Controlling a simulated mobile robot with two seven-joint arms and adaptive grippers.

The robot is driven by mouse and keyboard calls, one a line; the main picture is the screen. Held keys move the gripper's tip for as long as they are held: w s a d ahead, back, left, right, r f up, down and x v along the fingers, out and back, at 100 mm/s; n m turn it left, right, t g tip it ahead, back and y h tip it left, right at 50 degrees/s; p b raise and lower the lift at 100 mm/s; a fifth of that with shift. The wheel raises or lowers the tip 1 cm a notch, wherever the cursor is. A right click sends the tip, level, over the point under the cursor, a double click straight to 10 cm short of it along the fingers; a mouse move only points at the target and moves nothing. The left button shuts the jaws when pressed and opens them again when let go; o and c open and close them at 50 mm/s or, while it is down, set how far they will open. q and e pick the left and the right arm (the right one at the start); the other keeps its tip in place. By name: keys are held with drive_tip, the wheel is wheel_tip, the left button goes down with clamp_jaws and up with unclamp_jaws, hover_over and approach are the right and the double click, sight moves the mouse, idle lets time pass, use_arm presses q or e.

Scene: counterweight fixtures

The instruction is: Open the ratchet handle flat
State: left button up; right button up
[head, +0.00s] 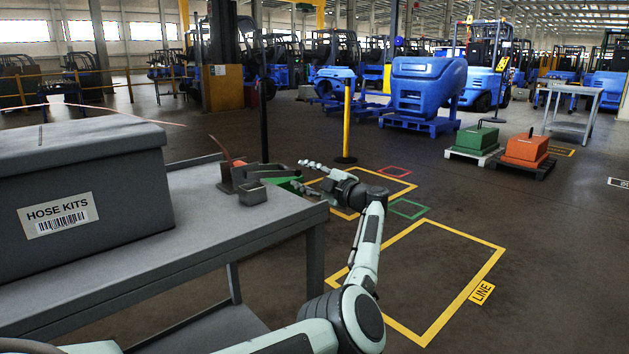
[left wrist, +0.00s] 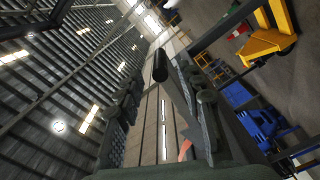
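The ratchet (head: 234,178) is a small dark metal piece at the far right end of the grey bench, with an orange strap piece at it. My left gripper (head: 304,177) is at the bench's end, right of the ratchet, fingers pointing left towards it. In the left wrist view the handle shows as a black cylindrical grip (left wrist: 160,66) on a grey plate, seen between the two finger pads. The fingers (left wrist: 163,112) stand apart; I cannot tell whether they touch the handle. The orange strap (left wrist: 185,149) shows low in that view. My right gripper is not in view.
A large grey "HOSE KITS" box (head: 100,185) fills the left of the grey bench (head: 190,252). A small grey block (head: 252,194) and a green piece (head: 285,182) are near the ratchet. A yellow post (head: 346,120) stands behind. The taped floor at right is clear.

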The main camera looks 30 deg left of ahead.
use_arm(q)
drive_tip(key=shift+v, duration=2.35)
drive_tip(key=shift+s, duration=0.1)
